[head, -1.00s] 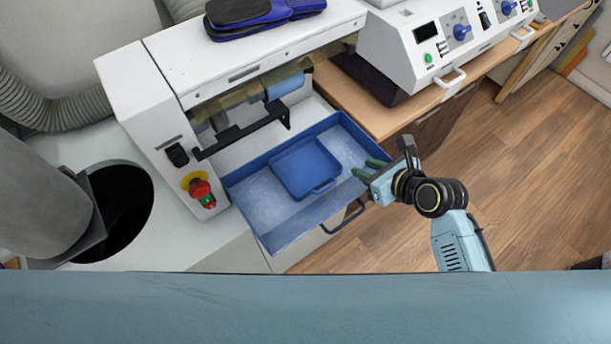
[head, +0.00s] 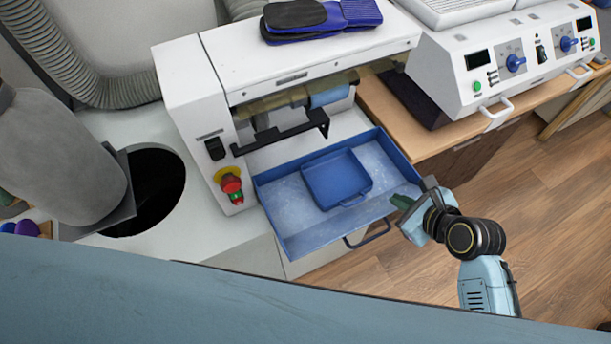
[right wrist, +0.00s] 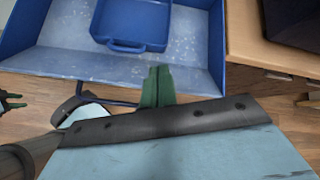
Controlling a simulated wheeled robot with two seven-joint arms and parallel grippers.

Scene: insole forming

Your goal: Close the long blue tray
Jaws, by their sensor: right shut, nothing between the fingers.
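The long blue tray (head: 283,218) is pulled out of the white machine like a drawer, with its dark handle (head: 368,236) on the front wall. My right gripper (head: 400,202) is at the tray's front wall, near its right corner and to the right of the handle. Its green fingers are shut and empty; they also show in the right wrist view (right wrist: 156,85), pointing at the front wall. I cannot tell whether they touch it. My left gripper (right wrist: 12,101) shows small at the left edge of the right wrist view, its fingers apart.
A smaller blue tray (head: 336,178) lies inside the long tray. The white machine (head: 290,75) has a red stop button (head: 231,183) and blue insoles (head: 320,18) on top. A wooden counter (head: 430,130) stands close on the right. Floor in front is open.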

